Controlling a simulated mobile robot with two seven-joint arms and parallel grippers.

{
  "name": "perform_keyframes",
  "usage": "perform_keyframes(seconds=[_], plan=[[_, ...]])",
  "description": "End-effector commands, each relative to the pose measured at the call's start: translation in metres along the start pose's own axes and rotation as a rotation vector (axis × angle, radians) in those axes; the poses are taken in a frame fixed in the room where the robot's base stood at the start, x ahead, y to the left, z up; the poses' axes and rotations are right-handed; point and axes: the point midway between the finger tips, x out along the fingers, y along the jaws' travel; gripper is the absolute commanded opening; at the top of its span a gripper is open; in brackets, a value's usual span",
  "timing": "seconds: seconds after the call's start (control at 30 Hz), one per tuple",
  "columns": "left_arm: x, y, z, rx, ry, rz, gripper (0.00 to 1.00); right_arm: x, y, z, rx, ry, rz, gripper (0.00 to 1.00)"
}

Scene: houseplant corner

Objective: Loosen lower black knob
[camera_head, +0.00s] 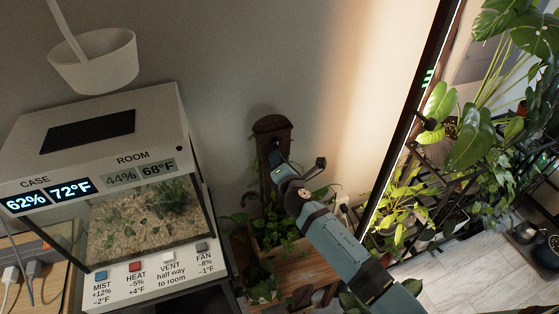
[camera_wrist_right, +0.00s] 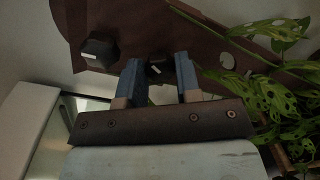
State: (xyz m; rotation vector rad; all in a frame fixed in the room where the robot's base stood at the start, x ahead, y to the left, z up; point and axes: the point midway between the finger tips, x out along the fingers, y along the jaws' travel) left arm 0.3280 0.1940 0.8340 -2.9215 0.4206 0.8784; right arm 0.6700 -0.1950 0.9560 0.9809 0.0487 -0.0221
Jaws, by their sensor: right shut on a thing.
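A brown wooden post (camera_head: 271,127) with a rounded top stands against the wall in the head view. In the right wrist view it shows as a brown board (camera_wrist_right: 205,45), lying across the picture. The upper black knob (camera_wrist_right: 100,52), with a white mark, sits on the board to the left of my fingers. The lower black knob (camera_wrist_right: 157,69), with a tilted white mark, is between the two blue fingers of my right gripper (camera_wrist_right: 160,80), which is shut on it. In the head view my right gripper (camera_head: 279,158) reaches the post and covers this knob. My left gripper is not in view.
A terrarium case (camera_head: 150,215) with displays and buttons stands left of the post. A leafy plant (camera_head: 280,235) grows around the post's foot on a wooden stand (camera_head: 312,272). Perforated leaves (camera_wrist_right: 275,95) hang close to the gripper. More plants (camera_head: 460,140) fill the right side.

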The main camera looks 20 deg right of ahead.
Motion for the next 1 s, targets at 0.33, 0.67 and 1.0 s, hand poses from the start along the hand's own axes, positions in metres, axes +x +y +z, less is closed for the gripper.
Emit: perform_keyframes(seconds=[0.33,0.67,1.0], plan=[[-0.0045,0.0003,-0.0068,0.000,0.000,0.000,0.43,-0.0001,0.0008,0.0001,-0.301,-0.017,-0.002,0.08],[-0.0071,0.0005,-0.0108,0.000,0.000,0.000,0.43,-0.0004,0.0002,-0.0010,-0.473,-0.026,-0.003,0.08],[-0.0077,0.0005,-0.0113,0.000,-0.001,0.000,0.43,-0.0003,0.0000,-0.0012,-0.527,-0.031,-0.003,0.08]])
